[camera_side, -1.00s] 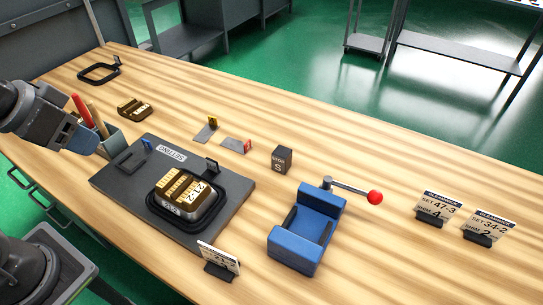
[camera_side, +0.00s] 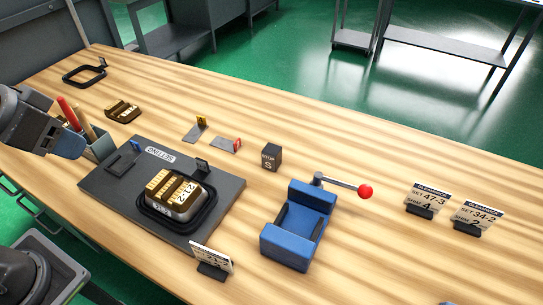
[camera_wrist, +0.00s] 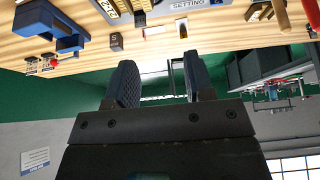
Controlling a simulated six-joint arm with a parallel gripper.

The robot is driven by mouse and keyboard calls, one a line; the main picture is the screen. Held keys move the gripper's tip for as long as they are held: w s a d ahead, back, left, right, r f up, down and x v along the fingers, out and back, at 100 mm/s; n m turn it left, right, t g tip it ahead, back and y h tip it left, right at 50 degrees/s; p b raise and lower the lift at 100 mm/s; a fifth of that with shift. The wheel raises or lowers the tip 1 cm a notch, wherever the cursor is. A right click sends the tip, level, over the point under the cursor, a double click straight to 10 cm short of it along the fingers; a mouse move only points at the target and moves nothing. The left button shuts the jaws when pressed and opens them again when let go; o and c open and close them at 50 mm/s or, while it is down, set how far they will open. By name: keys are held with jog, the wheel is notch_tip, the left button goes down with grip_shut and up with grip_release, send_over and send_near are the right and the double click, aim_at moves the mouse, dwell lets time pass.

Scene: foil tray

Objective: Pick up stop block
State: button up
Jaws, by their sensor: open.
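The stop block (camera_side: 271,157) is a small dark cube marked "STOP S". It stands upright on the wooden table, behind the blue vise and right of the setting plate. In the wrist view the stop block (camera_wrist: 116,42) shows small near the top, well away from my fingers. My gripper (camera_wrist: 160,82) is open, with two dark textured fingers apart and nothing between them. In the side view only part of my arm's end (camera_side: 45,135) shows at the left edge, far from the block.
A blue vise (camera_side: 298,230) with a red-knobbed lever stands in front of the block. The dark setting plate (camera_side: 215,190) carries a framed brass-topped piece (camera_side: 175,195). Small shim tags (camera_side: 226,145) lie left of the block. Label cards (camera_side: 428,200) stand at right. The table behind the block is clear.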

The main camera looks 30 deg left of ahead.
jog(key=shift+o, duration=0.3)
jog(key=o, duration=0.4)
